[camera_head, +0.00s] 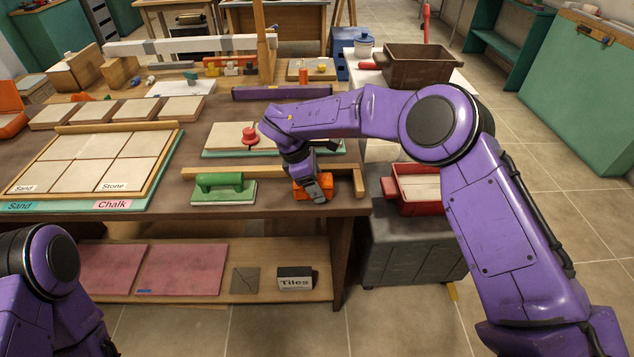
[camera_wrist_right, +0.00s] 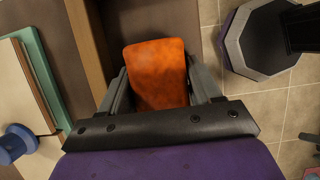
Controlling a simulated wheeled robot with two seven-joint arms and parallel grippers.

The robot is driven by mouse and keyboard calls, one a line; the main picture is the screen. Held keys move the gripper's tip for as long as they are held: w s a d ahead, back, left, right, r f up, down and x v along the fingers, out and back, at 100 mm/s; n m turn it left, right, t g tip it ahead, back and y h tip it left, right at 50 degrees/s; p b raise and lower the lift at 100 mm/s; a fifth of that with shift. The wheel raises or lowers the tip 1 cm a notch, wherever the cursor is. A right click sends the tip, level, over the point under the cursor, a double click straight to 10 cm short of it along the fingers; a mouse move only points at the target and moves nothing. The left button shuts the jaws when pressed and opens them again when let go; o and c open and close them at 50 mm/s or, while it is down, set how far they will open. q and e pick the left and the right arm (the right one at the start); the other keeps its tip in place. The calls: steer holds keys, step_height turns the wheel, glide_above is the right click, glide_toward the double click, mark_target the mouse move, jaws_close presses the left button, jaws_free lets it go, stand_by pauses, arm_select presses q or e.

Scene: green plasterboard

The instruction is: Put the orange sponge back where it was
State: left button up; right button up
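The orange sponge (camera_head: 300,190) is at the front right corner of the wooden workbench, partly hidden by my right gripper (camera_head: 316,189). In the right wrist view the sponge (camera_wrist_right: 160,75) sits between the two fingers of the right gripper (camera_wrist_right: 160,85), which appear to press on its two sides. I cannot tell whether it rests on the bench or is slightly raised. My left arm shows at the lower left of the head view; its gripper is not in view.
A green-handled float (camera_head: 223,190) lies left of the sponge. A wooden strip (camera_head: 240,172) runs behind both. A board with a red knob (camera_head: 250,136) is farther back. A red tray (camera_head: 420,190) stands to the right, off the bench. The lower shelf holds pink tiles (camera_head: 180,270).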

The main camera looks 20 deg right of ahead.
steer(key=o, duration=0.4)
steer(key=shift+c, duration=0.2)
steer(key=shift+r+p, duration=0.35)
steer(key=shift+p, duration=0.05)
steer(key=b+v, duration=0.2)
steer(key=v, duration=0.8)
steer(key=shift+w+a+r+b, duration=0.1)
steer(key=shift+a+r+b, duration=0.15)
steer(key=shift+b, duration=0.1)
steer(key=shift+a+r, duration=0.15)
steer(key=shift+r, duration=0.35)
